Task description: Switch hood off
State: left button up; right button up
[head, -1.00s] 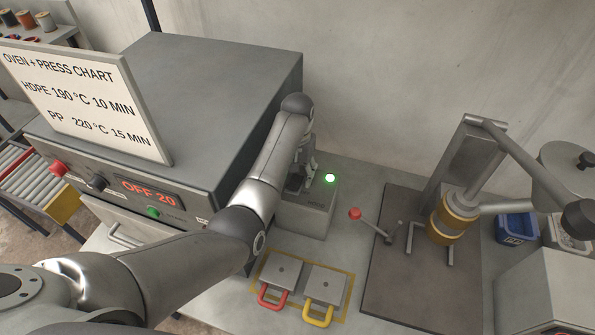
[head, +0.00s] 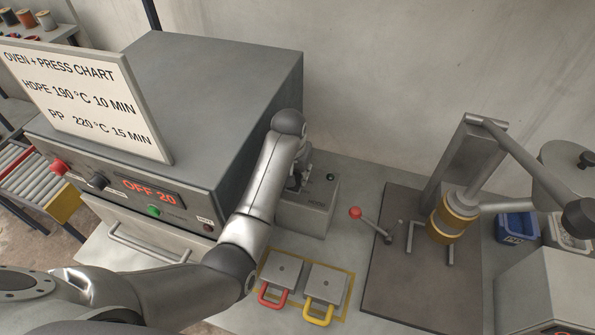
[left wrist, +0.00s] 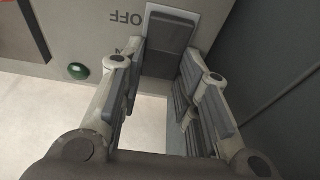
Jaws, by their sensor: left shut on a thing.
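The hood switch box (head: 308,215) is a grey box beside the oven, with its small round lamp (head: 331,178) dark. In the left wrist view the lamp (left wrist: 78,71) is dark green beside an upside-down "OFF" label (left wrist: 125,18). The grey switch lever (left wrist: 170,32) stands in a pale frame. My right gripper is out of view.
The oven (head: 215,100) with its chart sign (head: 85,95) stands close left of my arm. Two plates with a red handle (head: 272,297) and a yellow handle (head: 318,314) lie in front. A red-knobbed lever (head: 355,213) and a press (head: 455,190) are on the right.

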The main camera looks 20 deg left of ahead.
pick_arm(q)
jog(key=shift+s+r+t, duration=0.1)
jog(key=shift+s+t, duration=0.1)
jog(key=shift+t, duration=0.6)
jog(key=o, duration=1)
jog(key=shift+r, duration=0.1)
jog(key=v, duration=1.1)
jog(key=shift+s+a+r, duration=0.1)
jog(key=shift+s+r, duration=0.15)
jog(key=shift+r, duration=0.1)
jog(key=shift+f, duration=0.1)
